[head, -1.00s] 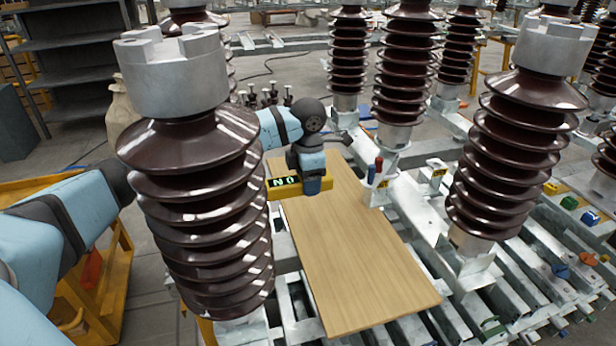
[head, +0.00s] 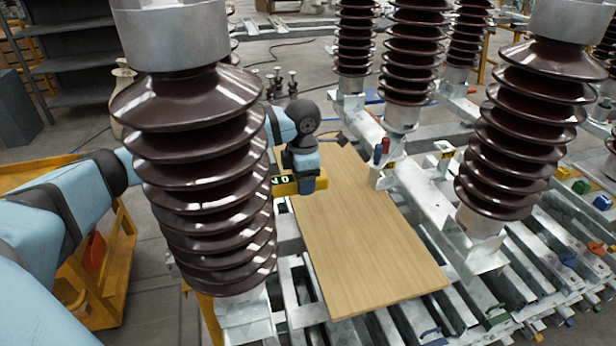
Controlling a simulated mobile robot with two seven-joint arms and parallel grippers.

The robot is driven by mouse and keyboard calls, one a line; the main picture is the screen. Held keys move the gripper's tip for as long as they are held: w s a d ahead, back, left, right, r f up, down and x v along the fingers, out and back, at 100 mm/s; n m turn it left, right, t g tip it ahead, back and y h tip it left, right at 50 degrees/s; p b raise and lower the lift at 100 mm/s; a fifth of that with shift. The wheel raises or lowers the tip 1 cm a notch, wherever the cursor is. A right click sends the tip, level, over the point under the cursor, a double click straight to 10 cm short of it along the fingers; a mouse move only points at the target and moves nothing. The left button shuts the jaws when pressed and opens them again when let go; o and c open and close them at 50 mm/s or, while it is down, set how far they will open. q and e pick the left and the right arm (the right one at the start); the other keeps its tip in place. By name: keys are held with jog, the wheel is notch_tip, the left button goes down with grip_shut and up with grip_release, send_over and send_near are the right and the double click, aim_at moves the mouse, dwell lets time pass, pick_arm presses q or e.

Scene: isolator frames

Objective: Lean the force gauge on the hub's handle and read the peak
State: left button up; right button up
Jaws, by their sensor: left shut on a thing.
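The force gauge (head: 285,187) is a yellow body with a green-lit display, partly hidden behind the big brown insulator at the left. My left gripper (head: 308,186) is shut on the gauge and holds it over the far left part of the wooden board. The display's digits are partly covered and cannot be fully read. A red handle (head: 385,145) and a blue handle (head: 378,154) stand upright on a metal bracket to the right of the gauge, apart from it. I cannot tell which belongs to the hub. My right gripper is out of view.
A yellow cart (head: 125,270) is at the left. Slatted metal rails (head: 480,320) fill the front right.

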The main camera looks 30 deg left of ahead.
pick_arm(q)
jog(key=shift+s+a, duration=0.85)
jog(key=shift+s, duration=0.1)
dwell(1.7)
jog(key=shift+w+d, duration=1.5)
jog(key=shift+w, duration=0.2)
